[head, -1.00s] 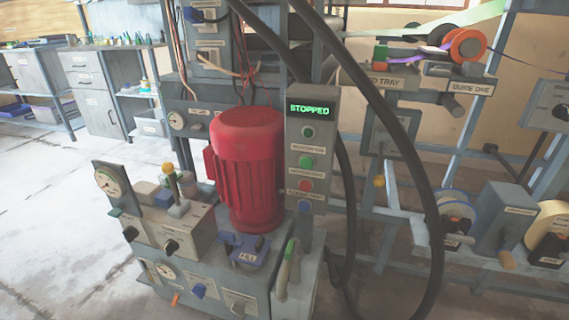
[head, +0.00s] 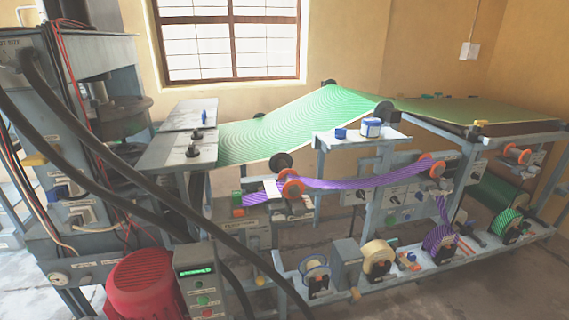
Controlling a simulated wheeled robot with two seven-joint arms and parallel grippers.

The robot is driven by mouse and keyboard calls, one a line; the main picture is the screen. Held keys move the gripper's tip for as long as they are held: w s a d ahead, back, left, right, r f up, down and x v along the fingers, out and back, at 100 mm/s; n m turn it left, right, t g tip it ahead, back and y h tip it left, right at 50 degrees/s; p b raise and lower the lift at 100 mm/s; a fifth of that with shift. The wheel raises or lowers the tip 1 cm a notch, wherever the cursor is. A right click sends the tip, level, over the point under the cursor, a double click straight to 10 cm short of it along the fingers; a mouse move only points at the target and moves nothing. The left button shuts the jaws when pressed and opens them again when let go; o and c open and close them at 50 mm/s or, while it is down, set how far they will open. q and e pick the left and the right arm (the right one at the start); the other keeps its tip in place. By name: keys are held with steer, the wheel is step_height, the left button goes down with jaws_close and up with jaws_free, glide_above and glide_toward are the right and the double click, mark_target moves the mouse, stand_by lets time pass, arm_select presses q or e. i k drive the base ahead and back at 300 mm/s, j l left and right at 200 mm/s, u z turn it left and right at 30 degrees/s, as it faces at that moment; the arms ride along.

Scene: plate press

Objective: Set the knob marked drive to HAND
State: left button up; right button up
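No label reading "drive" or HAND is legible, so I cannot tell which knob is the drive knob. A grey control panel with small dark knobs (head: 399,190) is on the machine's frame behind the purple ribbon (head: 365,180); its markings are too small to read. A grey button box (head: 193,258) with a lit green display and several buttons stands at the lower left beside the red motor (head: 145,283). Neither of my grippers is in view.
Thick black hoses (head: 80,148) cross the left side. A green sheet (head: 310,120) runs over the machine at the back. Several reels, including a cream one (head: 378,255), sit on the low front rail. Bare floor shows at the lower right.

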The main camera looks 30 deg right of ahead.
mark_target(394, 199)
steer(key=z, duration=1.9)
